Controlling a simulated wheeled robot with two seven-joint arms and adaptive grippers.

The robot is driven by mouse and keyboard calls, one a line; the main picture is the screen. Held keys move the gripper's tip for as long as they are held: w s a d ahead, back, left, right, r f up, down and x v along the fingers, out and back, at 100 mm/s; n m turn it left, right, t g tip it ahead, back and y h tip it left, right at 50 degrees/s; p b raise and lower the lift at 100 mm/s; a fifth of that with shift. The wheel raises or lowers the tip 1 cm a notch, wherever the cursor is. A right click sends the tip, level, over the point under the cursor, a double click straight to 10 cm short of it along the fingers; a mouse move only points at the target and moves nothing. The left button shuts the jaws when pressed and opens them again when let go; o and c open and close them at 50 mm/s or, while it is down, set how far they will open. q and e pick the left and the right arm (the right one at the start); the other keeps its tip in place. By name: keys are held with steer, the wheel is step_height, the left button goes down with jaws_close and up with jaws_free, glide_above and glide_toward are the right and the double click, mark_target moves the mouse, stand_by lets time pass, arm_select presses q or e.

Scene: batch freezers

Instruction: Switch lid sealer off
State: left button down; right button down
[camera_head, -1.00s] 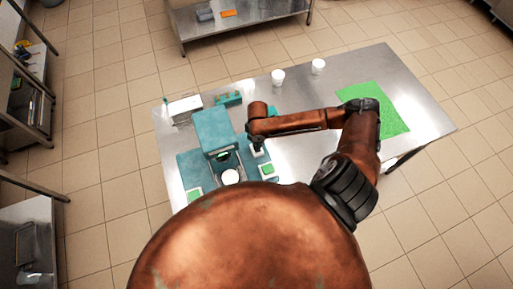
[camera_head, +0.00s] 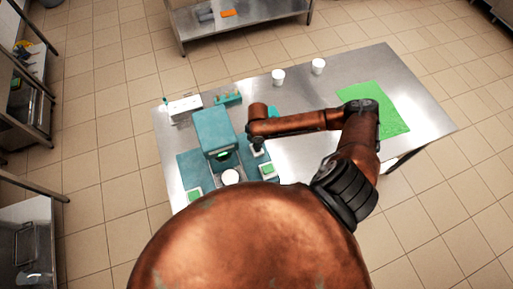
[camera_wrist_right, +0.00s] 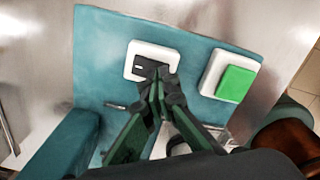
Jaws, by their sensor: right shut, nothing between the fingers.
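The lid sealer is a teal machine (camera_head: 213,130) at the left part of the steel table, on a teal base. In the right wrist view its base plate (camera_wrist_right: 105,45) carries a white switch plate (camera_wrist_right: 132,66) with a dark rocker, and a green button (camera_wrist_right: 235,84) in a white housing to the right. My right gripper (camera_wrist_right: 158,86) is shut and empty, its fingertips over the lower part of the rocker and partly covering it. I cannot tell whether they touch or press it. In the head view the right gripper (camera_head: 256,150) is small beside the sealer. My left gripper is not in view.
A second green button (camera_head: 194,195) sits at the base's left front. Two white cups (camera_head: 278,76) stand at the table's back. A green mat (camera_head: 392,118) lies at the right. A white box (camera_head: 185,107) and a teal rack (camera_head: 228,98) stand behind the sealer.

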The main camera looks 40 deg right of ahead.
steer(key=shift+f, duration=0.6)
steer(key=shift+r, duration=0.1)
step_height(320, 180, up, 7)
steer(key=p, duration=0.7)
steer(key=shift+p, duration=0.3)
stand_by(0.3)
steer(key=shift+a, duration=0.1)
